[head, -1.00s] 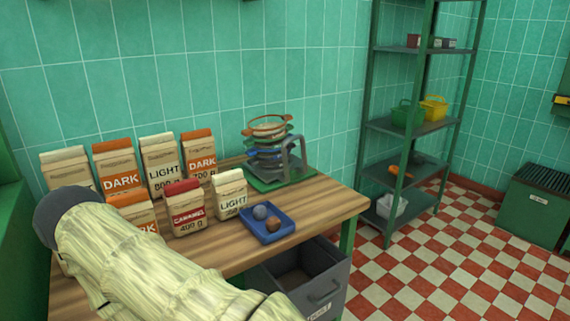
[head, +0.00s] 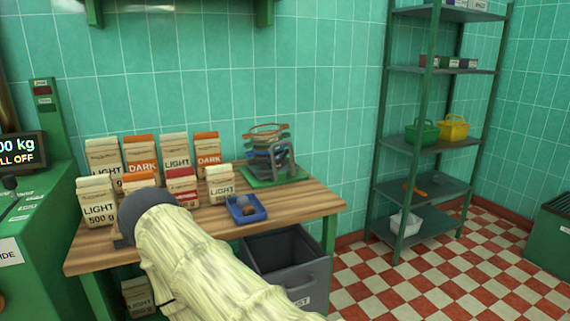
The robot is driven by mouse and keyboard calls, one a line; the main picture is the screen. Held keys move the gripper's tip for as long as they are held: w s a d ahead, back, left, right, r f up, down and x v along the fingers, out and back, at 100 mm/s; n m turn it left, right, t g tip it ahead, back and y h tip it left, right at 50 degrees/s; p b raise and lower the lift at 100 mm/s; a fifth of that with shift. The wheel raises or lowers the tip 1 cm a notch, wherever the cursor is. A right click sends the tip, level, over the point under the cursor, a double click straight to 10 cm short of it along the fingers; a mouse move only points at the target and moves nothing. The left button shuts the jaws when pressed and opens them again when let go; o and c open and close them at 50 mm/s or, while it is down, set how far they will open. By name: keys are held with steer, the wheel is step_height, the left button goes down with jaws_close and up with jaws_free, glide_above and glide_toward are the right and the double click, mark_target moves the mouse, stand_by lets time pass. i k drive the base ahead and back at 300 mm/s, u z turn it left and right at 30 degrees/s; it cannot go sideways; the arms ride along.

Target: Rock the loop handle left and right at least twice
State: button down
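No loop handle stands out clearly in the head view. My arm, in a pale sleeve, reaches in from the bottom and ends in a dark part in front of the table's left half. My gripper's fingers do not show.
Paper bags (head: 221,185) stand in rows on the wooden table (head: 285,205). A blue tray (head: 245,215) holds small round lumps. A green scale machine (head: 35,210) is left.

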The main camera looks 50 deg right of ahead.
mark_target(272, 152)
steer(key=z, duration=1.35)
